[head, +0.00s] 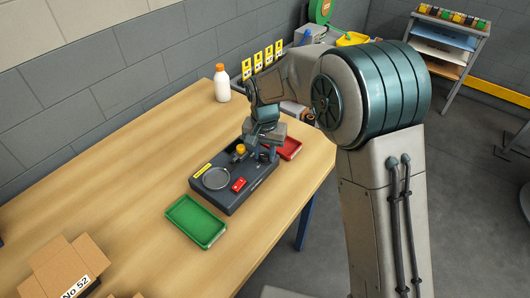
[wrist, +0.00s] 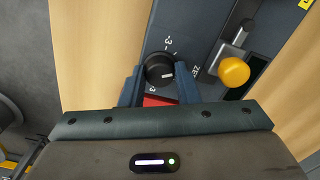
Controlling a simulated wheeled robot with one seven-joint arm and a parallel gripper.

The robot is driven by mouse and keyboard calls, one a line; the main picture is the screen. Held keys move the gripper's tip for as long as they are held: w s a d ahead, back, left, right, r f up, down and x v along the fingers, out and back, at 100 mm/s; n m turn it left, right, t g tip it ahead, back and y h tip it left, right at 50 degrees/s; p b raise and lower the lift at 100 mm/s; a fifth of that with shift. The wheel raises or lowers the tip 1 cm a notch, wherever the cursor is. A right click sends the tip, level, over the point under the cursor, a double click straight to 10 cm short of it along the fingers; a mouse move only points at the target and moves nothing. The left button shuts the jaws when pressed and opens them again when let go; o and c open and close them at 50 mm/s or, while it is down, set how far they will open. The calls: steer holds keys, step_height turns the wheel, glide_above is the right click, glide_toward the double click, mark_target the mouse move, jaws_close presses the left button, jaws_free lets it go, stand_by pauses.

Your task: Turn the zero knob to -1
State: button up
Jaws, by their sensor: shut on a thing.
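The zero knob (wrist: 158,67) is a round black knob with a light mark on its face, on the dark stacker device (head: 245,190). My gripper (wrist: 160,84) has one finger on each side of the knob and is shut on it. In the wrist view a "3" label with a dash shows above the knob, and another partly covered numeral shows below it. The exact setting is too small to tell. In the head view my gripper (head: 265,140) is at the device's far end, and the arm hides the knob.
A yellow ball-topped lever (wrist: 233,71) stands right of the knob in the wrist view. The device also carries a round grey plate (head: 216,178) and a red part (head: 239,185). A green tray (head: 196,221), red tray (head: 289,148) and white bottle (head: 221,86) are on the table.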

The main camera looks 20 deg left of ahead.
mark_target(265, 155)
stand_by(0.4)
steer(key=o, duration=1)
step_height(265, 155, up, 14)
steer(key=shift+f+b, duration=0.1)
steer(key=shift+b, duration=0.45)
steer(key=s+d+r+t, duration=0.1)
steer(key=s+d, duration=0.2)
steer(key=d, duration=0.6)
steer(key=s+d+r+t, duration=0.15)
steer(key=s+d, duration=0.25)
steer(key=d, duration=0.6)
steer(key=shift+t, duration=0.25)
steer(key=s+d+f, duration=0.1)
steer(key=s+d, duration=0.2)
steer(key=s, duration=0.1)
steer(key=s+d+f, duration=0.2)
steer(key=s+d, duration=0.2)
steer(key=s+d+f, duration=0.2)
steer(key=s+d, duration=0.1)
steer(key=s, duration=0.1)
steer(key=shift+s+d, duration=0.35)
steer(key=shift+d, duration=0.05)
